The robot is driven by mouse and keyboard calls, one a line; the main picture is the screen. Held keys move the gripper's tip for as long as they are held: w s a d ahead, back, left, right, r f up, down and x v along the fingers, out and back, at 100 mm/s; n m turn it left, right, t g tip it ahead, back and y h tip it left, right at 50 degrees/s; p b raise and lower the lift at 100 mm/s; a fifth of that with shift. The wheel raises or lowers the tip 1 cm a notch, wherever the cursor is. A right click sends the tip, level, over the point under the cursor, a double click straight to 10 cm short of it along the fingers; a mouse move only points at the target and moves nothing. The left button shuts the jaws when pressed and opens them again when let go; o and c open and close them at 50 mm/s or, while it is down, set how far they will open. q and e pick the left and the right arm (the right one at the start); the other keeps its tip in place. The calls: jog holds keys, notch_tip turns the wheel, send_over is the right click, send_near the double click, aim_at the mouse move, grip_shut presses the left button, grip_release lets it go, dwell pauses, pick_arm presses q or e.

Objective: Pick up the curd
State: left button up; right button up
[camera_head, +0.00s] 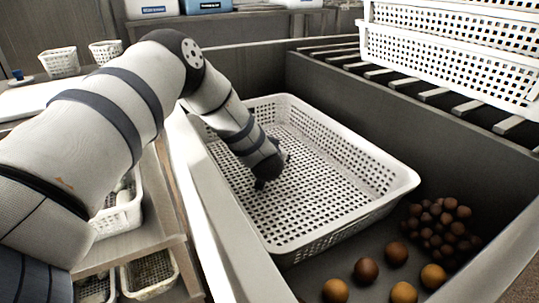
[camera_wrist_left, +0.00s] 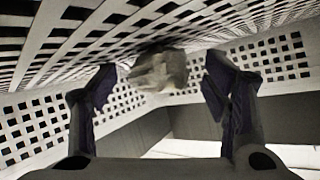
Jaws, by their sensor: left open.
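The curd (camera_wrist_left: 158,69) shows in the left wrist view as a pale, blurred, lumpy piece against the perforated surface of the white basket (camera_head: 365,207). In that view it lies between and just beyond the two spread fingers, with visible space to each side. My left gripper (camera_head: 268,178) is open and reaches down into the basket, low near its floor, in the head view. The curd cannot be made out in the head view; the gripper and wrist probably cover it. The rest of the basket floor looks empty. My right gripper is not in view.
The basket sits in a grey walled bin (camera_head: 455,153). Brown and orange balls (camera_head: 366,270) lie in front and at its right. Stacked white baskets (camera_head: 445,62) stand on a slatted rack at right. Shelves with small baskets (camera_head: 149,274) are at lower left.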

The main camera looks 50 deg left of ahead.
pick_arm(q)
jog(key=c, duration=1.3)
jog(key=shift+o, duration=0.2)
jog(key=shift+r, duration=0.15)
notch_tip(320, 180, up, 10)
jog(key=p, duration=0.3)
